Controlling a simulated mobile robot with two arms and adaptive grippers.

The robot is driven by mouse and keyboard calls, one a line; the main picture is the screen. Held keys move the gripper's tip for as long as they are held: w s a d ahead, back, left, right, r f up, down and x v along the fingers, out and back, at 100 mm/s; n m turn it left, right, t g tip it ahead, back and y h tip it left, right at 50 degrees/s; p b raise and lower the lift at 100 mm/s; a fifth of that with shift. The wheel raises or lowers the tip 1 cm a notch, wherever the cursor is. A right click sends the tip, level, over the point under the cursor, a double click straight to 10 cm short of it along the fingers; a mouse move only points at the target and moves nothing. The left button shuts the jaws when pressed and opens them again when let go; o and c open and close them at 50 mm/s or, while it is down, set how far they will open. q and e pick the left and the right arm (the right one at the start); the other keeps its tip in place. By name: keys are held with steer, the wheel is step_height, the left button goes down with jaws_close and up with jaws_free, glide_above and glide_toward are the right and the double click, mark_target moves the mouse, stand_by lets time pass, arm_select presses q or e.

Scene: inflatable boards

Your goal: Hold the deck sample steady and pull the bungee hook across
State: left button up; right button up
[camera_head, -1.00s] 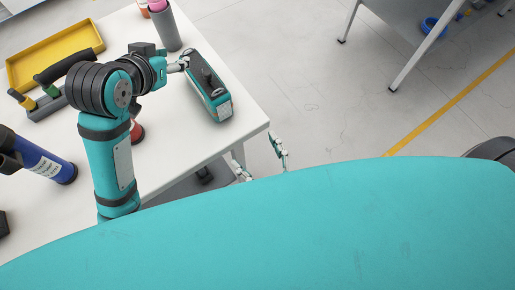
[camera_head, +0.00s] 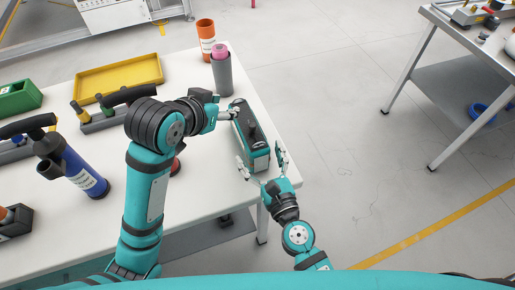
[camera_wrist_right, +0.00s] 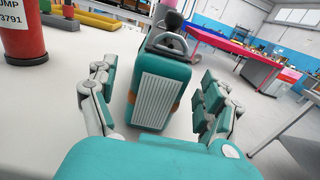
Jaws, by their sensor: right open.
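The deck sample (camera_head: 262,160) is a teal block with a dark top, near the right edge of the white table. Its pale ribbed end panel faces me in the right wrist view (camera_wrist_right: 156,99). A black hook-like part with a grey loop, seemingly the bungee hook (camera_head: 250,128), is on its top. My left gripper (camera_head: 236,113) is at the sample's far left side; whether its fingers are closed on it is unclear. My right gripper (camera_head: 262,161) is open, its fingers on either side of the sample's near end, with gaps in the right wrist view (camera_wrist_right: 158,88).
A grey cup with a pink roll (camera_head: 221,72), an orange can (camera_head: 205,38) and a yellow tray (camera_head: 118,78) stand behind. A blue pump (camera_head: 85,172) is at left; a red cylinder (camera_wrist_right: 24,35) stands left in the wrist view. Floor right of the table is clear.

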steer(key=shift+x, duration=1.15)
